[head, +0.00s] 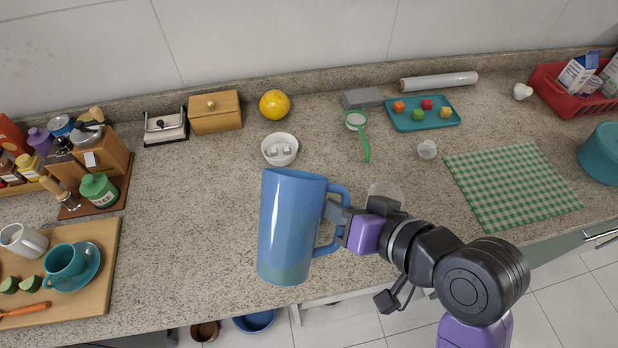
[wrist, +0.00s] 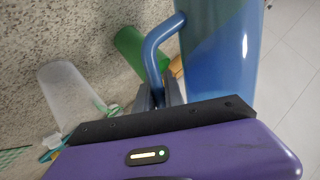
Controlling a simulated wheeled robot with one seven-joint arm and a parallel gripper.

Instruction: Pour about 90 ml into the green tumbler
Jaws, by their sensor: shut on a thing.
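A large blue pitcher (head: 285,228) is held up at the front middle of the counter in the head view. My gripper (head: 338,220) is shut on its handle from the right. The pitcher's wall (wrist: 222,75) and handle (wrist: 158,50) also show in the wrist view, with the fingers (wrist: 160,97) at the handle. The pitcher looks roughly upright; no stream shows, and I cannot tell the liquid level. The green tumbler (wrist: 130,45) is partly visible in the wrist view, apart from the fingers beside the handle. I cannot make it out in the head view.
A clear cup (head: 385,190) stands behind my wrist; a frosted cup (wrist: 68,92) shows in the wrist view. A white bowl (head: 280,149) is behind the pitcher. A green checked cloth (head: 510,185) lies right, a wooden board (head: 100,255) left.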

